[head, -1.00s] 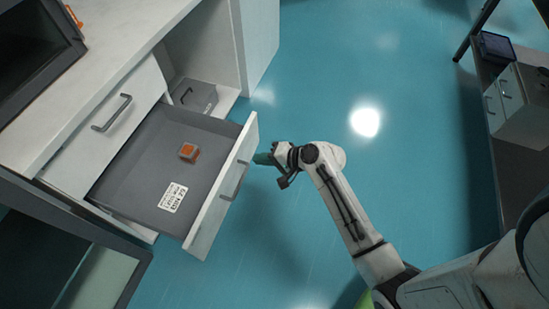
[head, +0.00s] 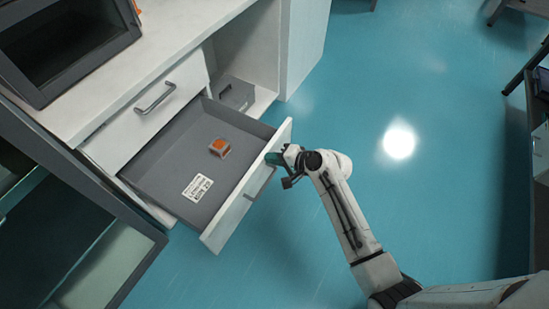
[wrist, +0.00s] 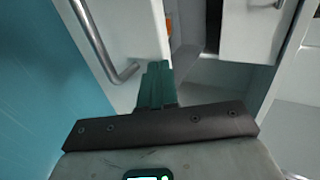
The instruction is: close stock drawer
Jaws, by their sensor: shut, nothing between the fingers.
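The stock drawer (head: 170,178) is pulled out of the white cabinet, with its grey inside showing. A small orange and grey block (head: 220,147) and a white printed label (head: 197,187) lie in it. Its white front (head: 236,212) carries a bar handle, partly visible in the head view and large in the wrist view (wrist: 98,45). My gripper (head: 274,158) is at the upper right end of the drawer front, its teal fingers shut and empty. In the wrist view the shut fingers (wrist: 157,84) are close to the front panel, beside the handle. I cannot tell whether they touch it.
A grey bin (head: 236,92) stands in the open bay behind. A dark-framed glass case (head: 85,250) is at lower left. The blue floor (head: 430,170) at right is clear.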

